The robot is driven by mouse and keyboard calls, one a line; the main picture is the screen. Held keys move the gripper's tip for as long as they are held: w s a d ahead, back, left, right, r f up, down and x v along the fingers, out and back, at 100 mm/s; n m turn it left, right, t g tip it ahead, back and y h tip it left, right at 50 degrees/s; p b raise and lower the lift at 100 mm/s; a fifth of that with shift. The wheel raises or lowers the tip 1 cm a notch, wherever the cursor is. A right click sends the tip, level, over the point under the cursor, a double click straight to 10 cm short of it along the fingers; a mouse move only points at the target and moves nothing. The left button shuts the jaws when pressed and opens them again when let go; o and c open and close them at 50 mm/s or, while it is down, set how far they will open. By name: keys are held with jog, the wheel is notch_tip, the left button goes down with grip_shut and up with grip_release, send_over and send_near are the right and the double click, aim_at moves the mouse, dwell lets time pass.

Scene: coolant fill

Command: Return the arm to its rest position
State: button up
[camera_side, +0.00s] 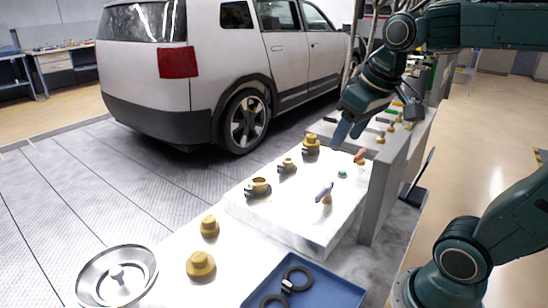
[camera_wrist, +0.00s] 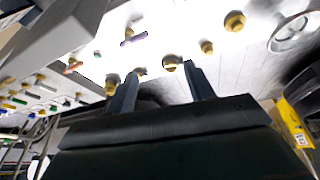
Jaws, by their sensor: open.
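My gripper (camera_side: 347,132) hangs above the far part of the white bench block (camera_side: 285,215), its fingers pointing down. In the wrist view my gripper (camera_wrist: 161,73) shows its two dark fingers spread wide apart with nothing between them. My dark green arm reaches in from the upper right of the side view. Yellow-capped fittings, one at the far end (camera_side: 311,145), one in the middle (camera_side: 287,165) and one nearer (camera_side: 258,187), stand in a row on the block. The far one is just left of and below my fingers.
A purple-handled valve (camera_side: 325,192) stands on the block. A grey panel (camera_side: 384,190) rises at its right. Two loose yellow caps (camera_side: 201,264) (camera_side: 209,226), a metal dish (camera_side: 117,275) and a blue tray (camera_side: 330,291) with black rings are in front. A silver car (camera_side: 225,70) stands behind.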

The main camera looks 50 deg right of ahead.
jog(key=s+a+f+n+t+y, duration=0.1)
jog(key=s+a+f+n, duration=0.1)
jog(key=s+a+f, duration=0.2)
jog(key=shift+s+a, duration=0.55)
jog(key=shift+s, duration=0.9)
